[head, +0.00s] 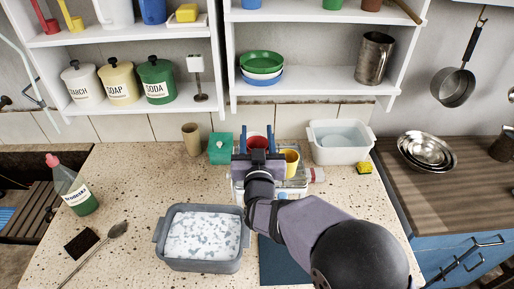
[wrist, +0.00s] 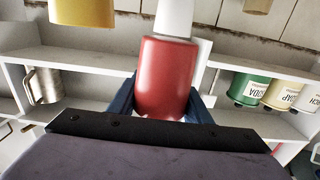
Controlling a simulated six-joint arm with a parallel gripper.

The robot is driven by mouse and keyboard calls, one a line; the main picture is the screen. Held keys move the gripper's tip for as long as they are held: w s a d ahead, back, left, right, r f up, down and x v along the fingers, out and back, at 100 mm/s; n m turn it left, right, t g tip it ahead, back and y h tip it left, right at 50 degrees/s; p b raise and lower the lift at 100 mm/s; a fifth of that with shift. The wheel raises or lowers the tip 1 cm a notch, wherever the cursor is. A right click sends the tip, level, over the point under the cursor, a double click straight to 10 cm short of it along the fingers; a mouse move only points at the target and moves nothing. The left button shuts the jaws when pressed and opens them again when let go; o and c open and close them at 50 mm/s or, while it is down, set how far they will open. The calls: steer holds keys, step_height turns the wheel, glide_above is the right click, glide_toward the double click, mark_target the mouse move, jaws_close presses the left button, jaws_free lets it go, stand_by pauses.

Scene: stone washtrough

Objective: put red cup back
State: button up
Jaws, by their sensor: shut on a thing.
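My gripper (head: 257,136) is shut on a red cup (head: 257,143), with one blue finger on each side of it. The red cup (wrist: 165,78) fills the middle of the wrist view between the blue fingers (wrist: 162,105). In the head view the cup is over or at the back of a pale dish rack (head: 238,186); I cannot tell its height above it. My arm hides much of the rack. A yellow cup (head: 291,160) is at the rack, just right of the gripper.
Shelves (head: 310,101) with bowls, tins and cups hang behind. A green box (head: 220,149) and a tan cup (head: 191,138) stand left of the rack. A white basin (head: 340,150) is right. A grey tub (head: 203,264) stands in front.

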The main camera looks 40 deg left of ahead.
steer(key=shift+r, duration=1.4)
